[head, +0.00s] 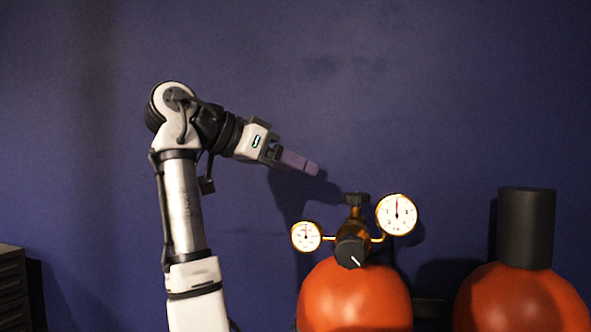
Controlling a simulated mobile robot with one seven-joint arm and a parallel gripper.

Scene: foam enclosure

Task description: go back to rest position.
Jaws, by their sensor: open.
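My arm stands at the left of the head view, bent at the top. My gripper (314,169) points right and slightly down. Its fingers show side-on, with nothing seen between them. It is in the air, up and to the left of the black top knob (356,199) of a brass regulator, and apart from it. The regulator carries a small gauge (306,236) on the left, a larger gauge (397,214) on the right and a black front knob (351,252) with a white mark. It sits on an orange cylinder (354,297).
A second orange cylinder (522,300) with a black cap (526,228) stands at the right. A dark drawer cabinet (12,288) is at the lower left edge. A plain blue wall (430,90) is behind. The space above the gripper looks clear.

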